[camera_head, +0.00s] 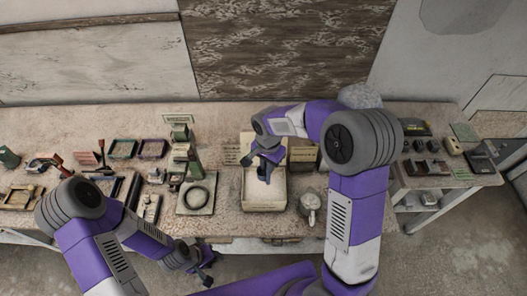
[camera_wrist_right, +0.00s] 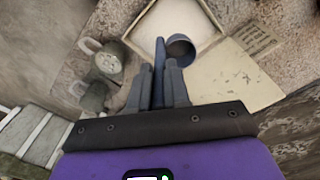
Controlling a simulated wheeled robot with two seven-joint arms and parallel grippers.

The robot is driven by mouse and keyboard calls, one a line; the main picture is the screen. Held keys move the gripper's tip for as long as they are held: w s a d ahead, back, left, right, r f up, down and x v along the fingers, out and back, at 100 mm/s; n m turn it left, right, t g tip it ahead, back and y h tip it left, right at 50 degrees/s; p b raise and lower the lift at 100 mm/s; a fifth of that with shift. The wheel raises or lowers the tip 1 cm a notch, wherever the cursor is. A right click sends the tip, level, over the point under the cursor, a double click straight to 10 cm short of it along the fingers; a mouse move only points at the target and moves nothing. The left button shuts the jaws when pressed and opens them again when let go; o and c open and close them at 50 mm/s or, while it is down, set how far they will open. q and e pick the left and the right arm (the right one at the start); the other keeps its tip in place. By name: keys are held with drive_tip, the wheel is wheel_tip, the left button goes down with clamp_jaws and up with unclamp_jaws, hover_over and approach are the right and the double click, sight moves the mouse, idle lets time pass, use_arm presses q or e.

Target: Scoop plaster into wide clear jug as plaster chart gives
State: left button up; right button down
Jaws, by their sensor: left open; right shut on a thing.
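My right gripper (camera_wrist_right: 158,85) is shut on the handle of a blue scoop (camera_wrist_right: 181,48). Its bowl looks bluish inside; I cannot tell if it carries plaster. In the head view the right gripper (camera_head: 265,165) hangs over the open box (camera_head: 264,206) of white plaster (camera_wrist_right: 165,22). The wrist view shows two handled vessels, one with pale contents (camera_wrist_right: 108,62) and a darker one (camera_wrist_right: 95,97); I cannot tell which is the wide jug. My left gripper (camera_head: 204,268) is open and empty before the table's front edge.
A card with printed lines (camera_wrist_right: 256,39) lies by the box; its text is unreadable. Several tools and trays (camera_head: 123,149) fill the left side. A side table (camera_head: 445,180) stands at right.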

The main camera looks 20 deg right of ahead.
drive_tip(key=f+b, duration=0.3)
drive_tip(key=f, duration=0.1)
drive_tip(key=f+b, duration=0.6)
drive_tip(key=f, duration=0.1)
drive_tip(key=shift+s+f, duration=0.3)
drive_tip(key=shift+s, duration=0.05)
use_arm(q)
wheel_tip(320, 180, down, 9)
drive_tip(key=shift+s, duration=0.3)
drive_tip(key=shift+r, duration=0.1)
use_arm(e)
drive_tip(key=shift+r, duration=0.1)
use_arm(q)
wheel_tip(320, 180, up, 7)
drive_tip(key=p, duration=0.7)
use_arm(e)
wheel_tip(320, 180, up, 10)
hover_over(268, 184)
